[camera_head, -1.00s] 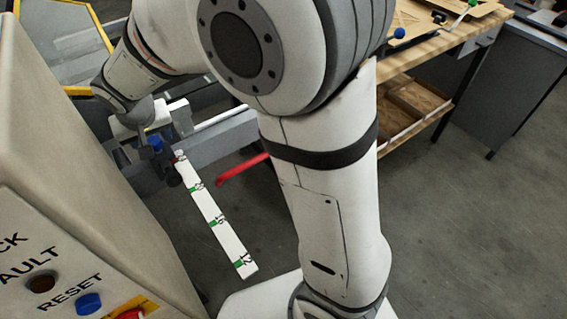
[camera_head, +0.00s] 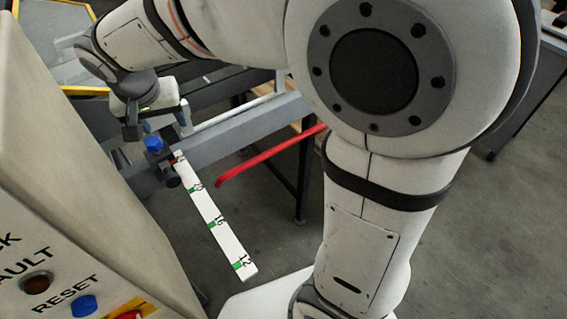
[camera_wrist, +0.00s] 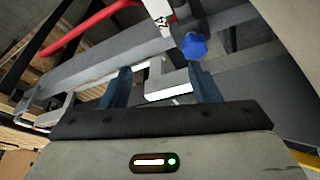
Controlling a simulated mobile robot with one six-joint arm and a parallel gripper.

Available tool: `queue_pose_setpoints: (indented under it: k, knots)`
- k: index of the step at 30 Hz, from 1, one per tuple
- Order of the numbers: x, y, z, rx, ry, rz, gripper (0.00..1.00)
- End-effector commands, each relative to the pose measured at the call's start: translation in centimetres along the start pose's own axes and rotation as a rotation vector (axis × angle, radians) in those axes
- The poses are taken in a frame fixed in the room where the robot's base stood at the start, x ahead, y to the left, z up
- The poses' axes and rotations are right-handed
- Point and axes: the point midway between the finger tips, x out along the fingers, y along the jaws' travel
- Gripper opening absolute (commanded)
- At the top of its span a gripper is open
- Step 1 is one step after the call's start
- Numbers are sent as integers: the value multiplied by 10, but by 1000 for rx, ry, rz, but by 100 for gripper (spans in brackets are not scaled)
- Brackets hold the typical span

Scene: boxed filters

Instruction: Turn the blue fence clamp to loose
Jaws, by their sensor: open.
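The blue fence clamp (camera_head: 153,143) is a small blue knob at the upper end of the white numbered scale (camera_head: 217,220), on the grey rail. In the wrist view the blue clamp (camera_wrist: 194,45) shows as a faceted knob just beyond the right finger. My gripper (camera_wrist: 162,88) is open, with nothing between its fingers. In the head view my gripper (camera_head: 132,131) hangs just left of the clamp and above the rail, apart from it as far as I can tell. Its fingers are partly hidden there by the wrist.
A red bar (camera_head: 268,157) sticks out right of the scale. A beige panel with a blue RESET button (camera_head: 84,305) stands at the lower left. A grey rail (camera_head: 235,133) runs behind the clamp.

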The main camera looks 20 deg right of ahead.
Motion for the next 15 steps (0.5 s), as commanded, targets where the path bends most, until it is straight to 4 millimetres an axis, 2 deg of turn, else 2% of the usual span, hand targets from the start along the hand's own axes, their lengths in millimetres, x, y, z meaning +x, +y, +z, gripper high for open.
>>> queue_pose_setpoints:
  k: [3,15]
  knots:
    - [1,26,5,-6,-16,4,56]
    - [2,101,33,-39,-68,4,56]
